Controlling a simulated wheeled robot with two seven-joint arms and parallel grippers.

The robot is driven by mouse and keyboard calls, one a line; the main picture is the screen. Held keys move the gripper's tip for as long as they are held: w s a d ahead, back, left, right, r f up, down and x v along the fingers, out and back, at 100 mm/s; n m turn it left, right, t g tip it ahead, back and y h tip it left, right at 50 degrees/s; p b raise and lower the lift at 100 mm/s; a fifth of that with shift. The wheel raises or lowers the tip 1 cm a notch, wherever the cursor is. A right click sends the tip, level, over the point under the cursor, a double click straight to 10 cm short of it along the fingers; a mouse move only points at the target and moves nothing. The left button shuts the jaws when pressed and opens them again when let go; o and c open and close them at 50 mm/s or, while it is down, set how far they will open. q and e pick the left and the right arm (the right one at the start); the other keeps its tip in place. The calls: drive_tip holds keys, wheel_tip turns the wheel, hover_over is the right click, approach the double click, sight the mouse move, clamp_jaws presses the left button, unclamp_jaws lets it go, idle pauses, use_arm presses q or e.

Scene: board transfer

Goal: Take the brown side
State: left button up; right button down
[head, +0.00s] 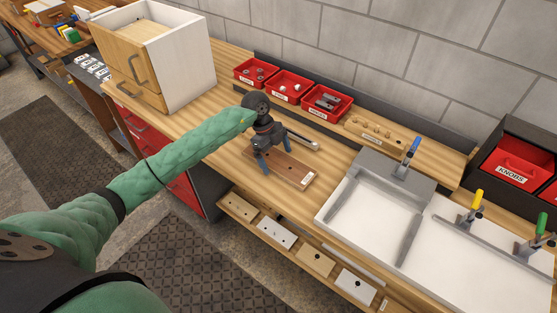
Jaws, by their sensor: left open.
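A brown board (293,174), the brown side, lies flat on the wooden workbench near its front edge, with a pale label at its right end. My left gripper (265,166) is open over the left part of the board, its fingers pointing down. The gripper hides part of the board, and I cannot tell whether the fingers touch it. My right gripper is not in view.
A drawer cabinet (203,62) stands to the left on the bench. Red bins (326,101) line the back. A white fixture with a blue clamp (408,158) is to the right. Panels (315,262) rest on a shelf below.

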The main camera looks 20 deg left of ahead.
use_arm(q)
drive_tip(key=shift+f, duration=0.25)
drive_tip(key=shift+c, duration=0.4)
drive_tip(key=c, duration=1.1)
drive_tip(key=shift+r, duration=0.2)
